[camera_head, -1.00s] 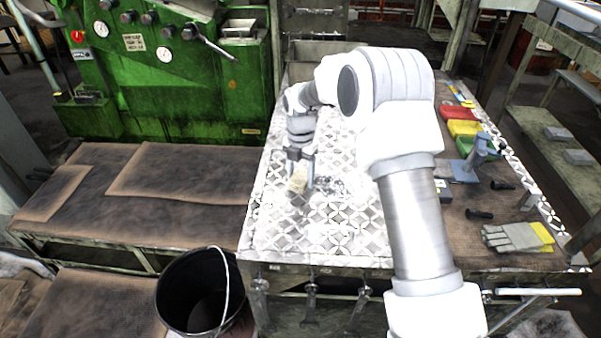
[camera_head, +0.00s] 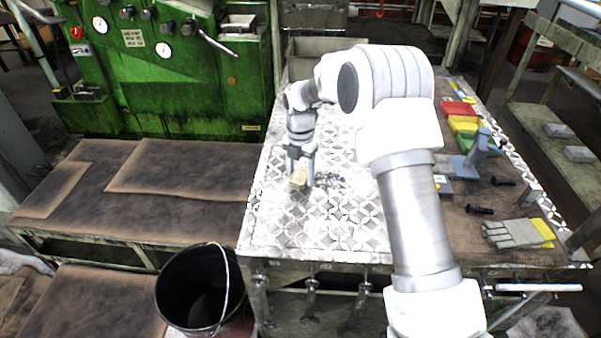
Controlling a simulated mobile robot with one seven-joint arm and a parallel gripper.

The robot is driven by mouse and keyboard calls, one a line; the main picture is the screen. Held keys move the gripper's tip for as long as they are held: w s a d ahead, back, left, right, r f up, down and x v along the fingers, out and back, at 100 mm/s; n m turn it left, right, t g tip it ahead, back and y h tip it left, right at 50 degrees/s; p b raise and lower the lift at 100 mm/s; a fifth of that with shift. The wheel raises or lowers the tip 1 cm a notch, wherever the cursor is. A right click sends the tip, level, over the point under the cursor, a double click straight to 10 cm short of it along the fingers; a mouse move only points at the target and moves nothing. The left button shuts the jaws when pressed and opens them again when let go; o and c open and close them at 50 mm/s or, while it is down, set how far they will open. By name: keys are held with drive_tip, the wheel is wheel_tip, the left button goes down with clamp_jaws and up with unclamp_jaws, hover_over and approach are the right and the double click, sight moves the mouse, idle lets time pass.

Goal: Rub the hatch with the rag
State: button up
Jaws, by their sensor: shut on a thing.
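The hatch (camera_head: 330,225) is the pale metal plate with a diamond pattern on top of the bench. Dark smudges show on it just right of and below my gripper. My gripper (camera_head: 299,180) points down over the left part of the plate. It is shut on a crumpled yellowish rag (camera_head: 298,177), which is low at the plate's surface. Whether the rag presses on the plate is hard to tell. My arm hides the right part of the plate.
Right of my arm, a brown mat holds colored bins (camera_head: 463,125), a grey-blue vise (camera_head: 474,158), dark bolts (camera_head: 480,210) and gloves (camera_head: 517,233). A black bucket (camera_head: 196,290) stands at the front left. A green machine (camera_head: 170,75) stands at the back left.

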sight(327, 182)
drive_tip(key=shift+f+b, duration=0.4)
drive_tip(key=shift+f, duration=0.35)
drive_tip(key=shift+d, duration=0.1)
drive_tip(key=shift+d+r, duration=0.15)
drive_tip(key=shift+d, duration=1.5)
drive_tip(key=shift+s+d, duration=0.15)
drive_tip(key=shift+d, duration=2)
drive_tip(key=shift+s+d+p, duration=0.1)
drive_tip(key=shift+d+p, duration=0.45)
drive_tip(key=shift+d, duration=3.2)
drive_tip(key=shift+w+f, duration=0.25)
drive_tip(key=shift+w, duration=0.8)
drive_tip(key=shift+a, duration=1.65)
drive_tip(key=shift+w+a+r, duration=0.15)
drive_tip(key=shift+a, duration=2.1)
